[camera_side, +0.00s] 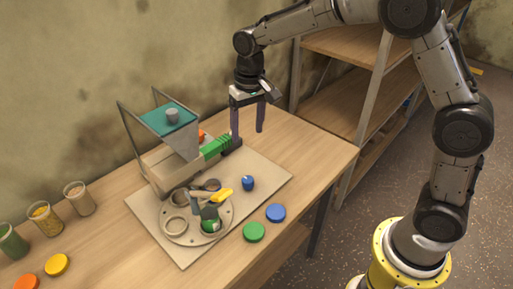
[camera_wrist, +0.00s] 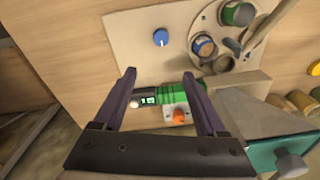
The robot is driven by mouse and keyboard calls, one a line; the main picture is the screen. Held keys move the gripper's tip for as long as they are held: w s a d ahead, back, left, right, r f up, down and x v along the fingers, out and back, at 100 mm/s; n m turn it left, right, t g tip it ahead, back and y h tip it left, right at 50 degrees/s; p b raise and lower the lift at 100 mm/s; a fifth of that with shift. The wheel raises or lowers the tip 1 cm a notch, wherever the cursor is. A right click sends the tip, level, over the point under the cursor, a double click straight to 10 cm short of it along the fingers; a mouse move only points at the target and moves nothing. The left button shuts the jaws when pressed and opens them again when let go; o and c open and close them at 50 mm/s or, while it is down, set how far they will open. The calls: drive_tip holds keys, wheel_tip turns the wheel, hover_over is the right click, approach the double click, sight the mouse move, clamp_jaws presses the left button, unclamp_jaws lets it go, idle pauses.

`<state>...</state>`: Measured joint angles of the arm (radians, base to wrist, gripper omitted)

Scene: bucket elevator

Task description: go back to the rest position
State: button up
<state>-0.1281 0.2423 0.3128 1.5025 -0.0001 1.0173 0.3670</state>
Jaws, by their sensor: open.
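My gripper (camera_side: 248,139) hangs fingers down over the back right of the board, beside the machine's green motor-like part (camera_side: 215,148). Its fingers are apart, with nothing held between them. In the wrist view the two dark fingers (camera_wrist: 159,74) show spread, with the green part (camera_wrist: 160,96) and an orange knob (camera_wrist: 178,116) seen between and below them. The exact gap between the fingers and the green part cannot be told. The machine has a grey hopper with a teal top (camera_side: 160,122).
The beige board (camera_side: 266,178) carries a blue knob (camera_side: 248,183) and a round plate (camera_side: 175,234) with cups and a yellow-ended lever (camera_side: 222,195). Green (camera_side: 254,232) and blue (camera_side: 276,212) lids lie in front. Filled cups (camera_side: 45,219) stand left. Shelving (camera_side: 345,85) stands behind right.

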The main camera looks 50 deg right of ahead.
drive_tip(key=s+d+r+t, duration=0.3)
drive_tip(key=s+d+r, duration=0.1)
drive_tip(key=s+r, duration=0.85)
drive_tip(key=s+d+f+n+t, duration=0.1)
drive_tip(key=s+f, duration=0.3)
drive_tip(key=s, duration=1.1)
drive_tip(key=shift+s+d+f+n+t, duration=0.2)
drive_tip(key=shift+s+d+n+t, duration=0.2)
drive_tip(key=shift+n, duration=0.5)
